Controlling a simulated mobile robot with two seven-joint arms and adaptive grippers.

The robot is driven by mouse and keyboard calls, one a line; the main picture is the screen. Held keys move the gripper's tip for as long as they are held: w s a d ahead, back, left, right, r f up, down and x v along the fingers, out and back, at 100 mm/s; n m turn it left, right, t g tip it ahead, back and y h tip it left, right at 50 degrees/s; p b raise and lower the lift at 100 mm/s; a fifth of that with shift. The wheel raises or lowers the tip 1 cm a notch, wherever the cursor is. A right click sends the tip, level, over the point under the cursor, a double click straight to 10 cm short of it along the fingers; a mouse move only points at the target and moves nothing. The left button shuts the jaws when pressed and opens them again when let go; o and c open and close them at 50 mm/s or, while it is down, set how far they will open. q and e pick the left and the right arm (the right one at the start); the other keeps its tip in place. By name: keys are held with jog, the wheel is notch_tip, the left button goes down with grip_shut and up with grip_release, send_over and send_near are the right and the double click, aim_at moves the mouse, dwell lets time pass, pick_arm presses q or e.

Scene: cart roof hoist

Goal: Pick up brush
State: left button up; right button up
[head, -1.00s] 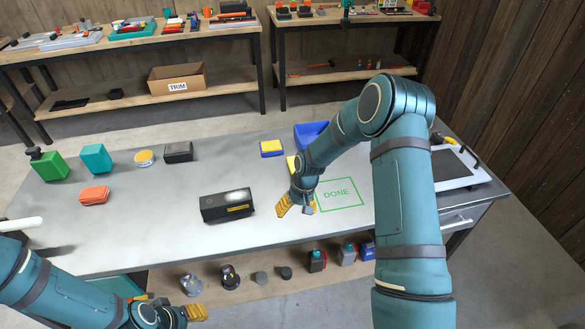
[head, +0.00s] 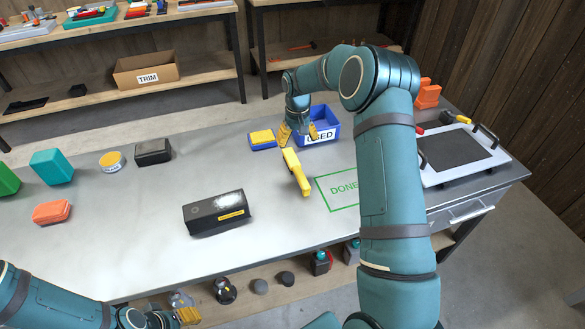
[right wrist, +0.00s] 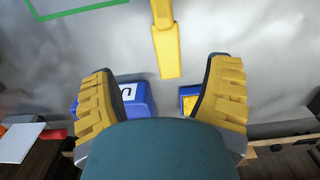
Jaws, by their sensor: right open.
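A long yellow object, which I take to be the brush (head: 297,172), lies on the grey workbench left of the green DONE outline; its bristles cannot be made out. In the right wrist view the yellow brush (right wrist: 166,45) reaches down from the top edge, between and beyond my fingers. My right gripper (head: 298,131) is open and empty, above the bench just behind the brush, near the blue USED bin (head: 321,133). My left gripper (head: 184,306) is low at the bottom of the head view, in front of the bench; its jaws are unclear.
A black block with a dusty top (head: 217,212) stands left of the brush. A blue-and-yellow sponge-like block (head: 262,139) sits beside the bin. A framed dark panel (head: 458,157) lies at right. Bare bench surrounds the brush.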

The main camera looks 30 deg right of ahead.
aim_at(295, 163)
notch_tip(295, 163, down, 7)
jog(key=shift+s+a+b, duration=0.1)
jog(key=shift+b, duration=0.4)
jog(key=f, duration=0.1)
jog(key=f+b, duration=0.1)
jog(key=f, duration=0.3)
jog(key=shift+a+f, duration=0.15)
jog(key=shift+a, duration=0.2)
jog(key=c, duration=1.3)
